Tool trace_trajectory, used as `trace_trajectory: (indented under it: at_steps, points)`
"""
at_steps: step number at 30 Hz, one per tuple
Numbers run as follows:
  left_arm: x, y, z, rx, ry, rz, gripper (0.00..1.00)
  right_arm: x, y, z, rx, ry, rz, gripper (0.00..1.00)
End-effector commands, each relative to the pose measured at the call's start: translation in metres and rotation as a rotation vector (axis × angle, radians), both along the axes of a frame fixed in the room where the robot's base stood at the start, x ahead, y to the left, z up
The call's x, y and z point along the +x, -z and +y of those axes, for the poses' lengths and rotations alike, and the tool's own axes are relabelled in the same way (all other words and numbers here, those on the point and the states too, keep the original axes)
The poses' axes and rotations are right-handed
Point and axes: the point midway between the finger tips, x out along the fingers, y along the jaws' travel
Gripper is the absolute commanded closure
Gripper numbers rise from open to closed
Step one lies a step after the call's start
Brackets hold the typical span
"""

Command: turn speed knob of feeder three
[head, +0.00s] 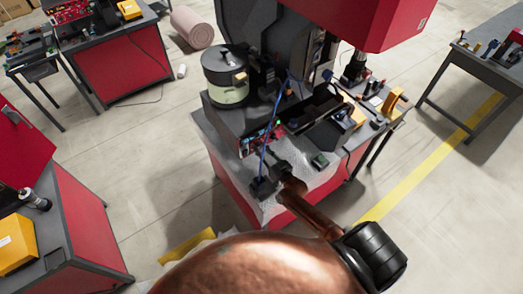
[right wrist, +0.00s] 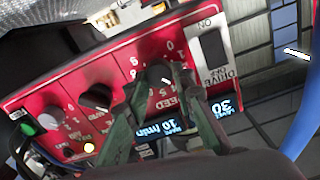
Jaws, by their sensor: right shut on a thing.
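The red control panel (head: 262,138) sits on the front of the feeder machine in the middle of the head view. In the right wrist view, the panel (right wrist: 125,65) fills the picture, with the dark speed knob (right wrist: 158,76) near its middle above the word SPEED. My right gripper (head: 280,166) reaches up to the panel from below in the head view. In the right wrist view, its two fingers (right wrist: 163,88) are shut on the speed knob, one on each side. The fingers hide part of the dial and the display. My left gripper is not in view.
Another dark knob (right wrist: 97,97), a green button (right wrist: 28,129) and a DRIVE switch (right wrist: 213,53) flank the speed knob. A blue cable (head: 275,110) runs down close to my gripper. A feeder bowl (head: 226,88) stands behind the panel. Open floor lies left of the table.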

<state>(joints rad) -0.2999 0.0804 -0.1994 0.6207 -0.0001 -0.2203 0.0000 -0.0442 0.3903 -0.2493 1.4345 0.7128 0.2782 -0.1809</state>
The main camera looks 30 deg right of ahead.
Motion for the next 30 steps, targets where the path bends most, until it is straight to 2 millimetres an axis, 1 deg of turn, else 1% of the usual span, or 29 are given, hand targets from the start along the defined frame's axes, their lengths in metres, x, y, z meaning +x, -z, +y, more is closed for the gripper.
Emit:
trace_trajectory:
  at_steps: [9, 15, 21, 30]
  points:
    - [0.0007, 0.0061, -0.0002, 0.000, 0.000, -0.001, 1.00, 0.0001, 0.0009, -0.0005, 0.215, 0.000, 0.017, 1.00]
    - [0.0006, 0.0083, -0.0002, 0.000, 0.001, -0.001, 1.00, 0.0003, 0.0006, -0.0007, 0.317, 0.000, 0.025, 1.00]
    - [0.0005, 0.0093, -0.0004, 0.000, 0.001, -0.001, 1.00, 0.0003, 0.0006, -0.0010, 0.371, 0.000, 0.029, 1.00]
    - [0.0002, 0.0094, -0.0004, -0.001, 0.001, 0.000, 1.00, 0.0003, 0.0005, -0.0011, 0.384, 0.000, 0.030, 1.00]
